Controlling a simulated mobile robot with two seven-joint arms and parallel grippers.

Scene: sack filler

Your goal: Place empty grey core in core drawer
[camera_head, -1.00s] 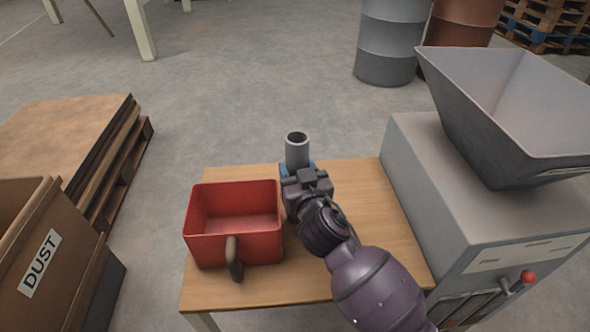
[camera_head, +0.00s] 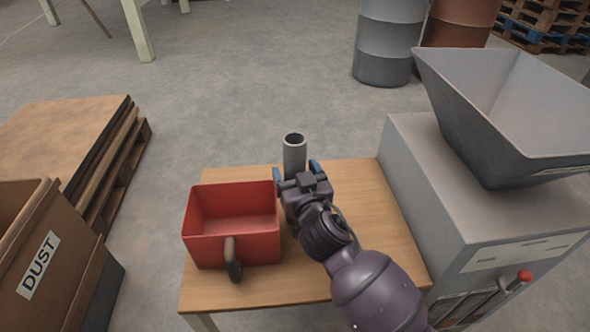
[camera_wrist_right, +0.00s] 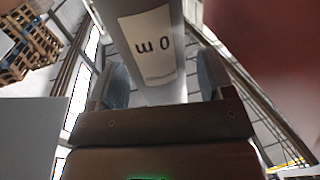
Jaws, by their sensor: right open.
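The grey core (camera_head: 294,154) is an upright hollow tube at the back edge of the wooden table, its open top facing up. It also shows in the right wrist view (camera_wrist_right: 150,40), with a white label reading "0 m". My right gripper (camera_head: 299,171) is open, its blue-padded fingers on either side of the core. In the wrist view (camera_wrist_right: 160,85) there are gaps between the pads and the core. The core's lower end is hidden behind my gripper. I cannot make out a core drawer. My left gripper is not in view.
A red scoop bin (camera_head: 232,250) with a handle stands on the table (camera_head: 375,215), left of my right arm. A grey machine (camera_head: 440,190) with a hopper (camera_head: 500,110) and red-knobbed lever stands right. A DUST box (camera_head: 70,240) is at left.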

